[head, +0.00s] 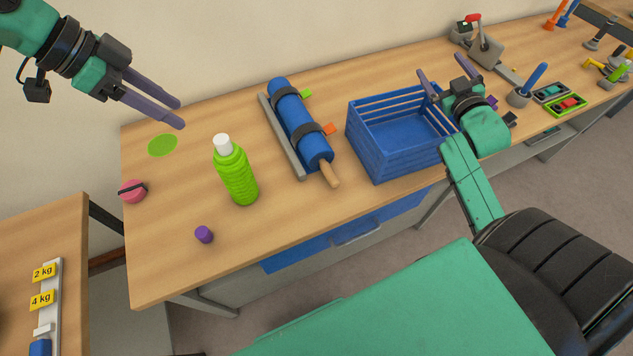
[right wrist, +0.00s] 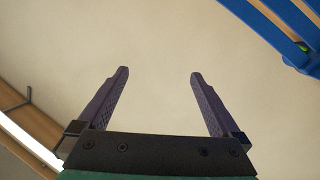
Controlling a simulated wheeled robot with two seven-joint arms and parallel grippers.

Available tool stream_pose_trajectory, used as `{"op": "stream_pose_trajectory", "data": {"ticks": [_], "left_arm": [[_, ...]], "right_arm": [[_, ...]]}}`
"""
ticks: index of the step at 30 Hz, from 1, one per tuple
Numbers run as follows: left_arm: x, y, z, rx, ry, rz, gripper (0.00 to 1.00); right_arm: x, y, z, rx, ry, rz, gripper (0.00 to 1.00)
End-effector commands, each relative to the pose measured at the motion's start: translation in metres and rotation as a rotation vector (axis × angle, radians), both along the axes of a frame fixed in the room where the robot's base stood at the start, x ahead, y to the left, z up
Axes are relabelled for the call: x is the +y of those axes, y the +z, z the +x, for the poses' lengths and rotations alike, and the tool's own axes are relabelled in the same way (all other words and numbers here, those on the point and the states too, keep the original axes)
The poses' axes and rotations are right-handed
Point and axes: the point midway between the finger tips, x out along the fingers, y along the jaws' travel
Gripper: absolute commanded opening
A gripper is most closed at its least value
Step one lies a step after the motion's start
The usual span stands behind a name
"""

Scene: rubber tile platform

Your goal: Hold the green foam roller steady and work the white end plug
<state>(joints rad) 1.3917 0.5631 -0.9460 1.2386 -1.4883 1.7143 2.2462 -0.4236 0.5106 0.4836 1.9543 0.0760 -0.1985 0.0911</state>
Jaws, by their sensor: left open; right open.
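My right gripper (head: 442,66) is open and empty at the blue crate's far right side, well away from the roller. Its spread fingers also show in the right wrist view (right wrist: 158,73), with nothing between them.
A blue cylinder with black straps (head: 292,118) lies right of the roller, then a slatted blue crate (head: 385,160). Bare bench (head: 165,275) shows in front.

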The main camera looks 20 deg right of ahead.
Motion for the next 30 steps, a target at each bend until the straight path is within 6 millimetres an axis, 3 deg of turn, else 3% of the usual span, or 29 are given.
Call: {"op": "stream_pose_trajectory", "data": {"ticks": [3,8,11,12,15,18,22,25,30], "left_arm": [[0.0,0.0,0.0,0.0,0.0,0.0,0.5],[0.0,0.0,0.0,0.0,0.0,0.0,0.5],[0.0,0.0,0.0,0.0,0.0,0.0,0.5],[0.0,0.0,0.0,0.0,0.0,0.0,0.5],[0.0,0.0,0.0,0.0,0.0,0.0,0.5],[0.0,0.0,0.0,0.0,0.0,0.0,0.5],[0.0,0.0,0.0,0.0,0.0,0.0,0.5],[0.0,0.0,0.0,0.0,0.0,0.0,0.5],[0.0,0.0,0.0,0.0,0.0,0.0,0.5]], "right_arm": [[0.075,0.014,0.043,-0.089,0.211,-0.018,1.0],[0.189,0.03,0.074,-0.212,0.516,-0.034,1.0],[0.262,0.031,0.074,-0.275,0.72,-0.028,1.0],[0.289,0.019,0.067,-0.271,0.802,-0.004,1.0],[0.338,-0.032,0.037,-0.182,0.963,0.117,1.0],[0.369,-0.083,-0.001,-0.058,1.069,0.259,1.0],[0.392,-0.126,-0.043,0.07,1.146,0.403,1.0],[0.399,-0.14,-0.06,0.119,1.17,0.46,1.0],[0.402,-0.144,-0.063,0.13,1.175,0.477,1.0]]}}
